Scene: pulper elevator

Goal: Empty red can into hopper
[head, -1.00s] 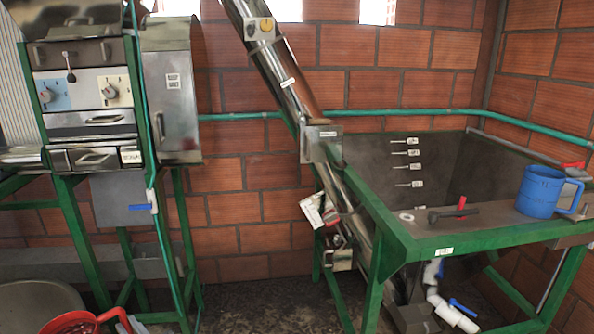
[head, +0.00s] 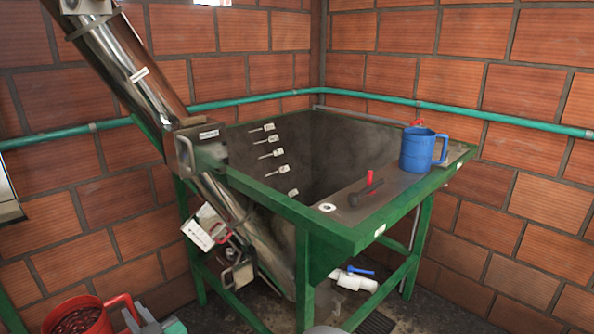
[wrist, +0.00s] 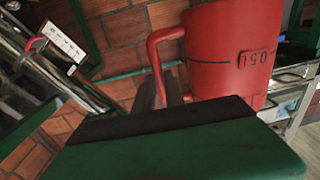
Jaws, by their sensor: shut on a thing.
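The red can (head: 82,318) is at the bottom left of the head view, upright and filled with dark reddish pieces. Its lower part is cut off by the picture edge. My gripper (head: 137,318) is to its right, shut on the can's handle. In the wrist view the red can (wrist: 230,50) shows a 0.5 l mark, and my gripper's dark fingers (wrist: 165,88) close on its red handle. The hopper (head: 345,143) is a dark, open-topped metal tank in a green frame, in the middle of the head view, with several labels inside. The can is apart from it.
A blue measuring jug (head: 417,150) stands on the hopper's right ledge, with a dark tool (head: 366,192) and a red piece (head: 369,177) nearby. A steel elevator tube (head: 125,65) slopes down along the hopper's left side. A drain pipe (head: 354,281) sits below.

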